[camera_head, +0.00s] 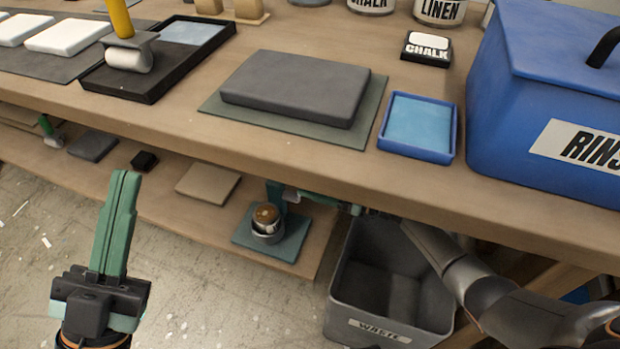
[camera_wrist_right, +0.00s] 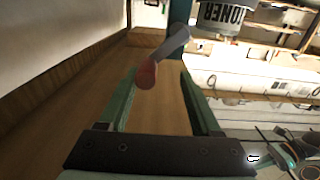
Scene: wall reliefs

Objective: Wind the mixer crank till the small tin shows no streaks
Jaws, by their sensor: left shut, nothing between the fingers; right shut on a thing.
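The small tin (camera_head: 267,213) sits in a grey holder on the mixer's teal base (camera_head: 291,245), on the lower shelf. Its top looks brown; I cannot tell whether there are streaks. A tin lettered TONER (camera_wrist_right: 225,18) shows in the right wrist view. Beside it is the mixer crank's grey arm (camera_wrist_right: 171,43) with a reddish knob (camera_wrist_right: 147,75). My right gripper (camera_wrist_right: 155,78) is shut on that knob; in the head view the bench edge hides most of it. My left gripper (camera_head: 125,175) is shut and empty, in front of the bench at the left.
The bench top (camera_head: 330,185) overhangs the lower shelf. A grey WASTE bin (camera_head: 385,325) stands right of the mixer, near my right arm. The blue RINSE tub (camera_head: 540,100), a blue tray (camera_head: 418,150) and a dark slab (camera_head: 295,88) are on the bench.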

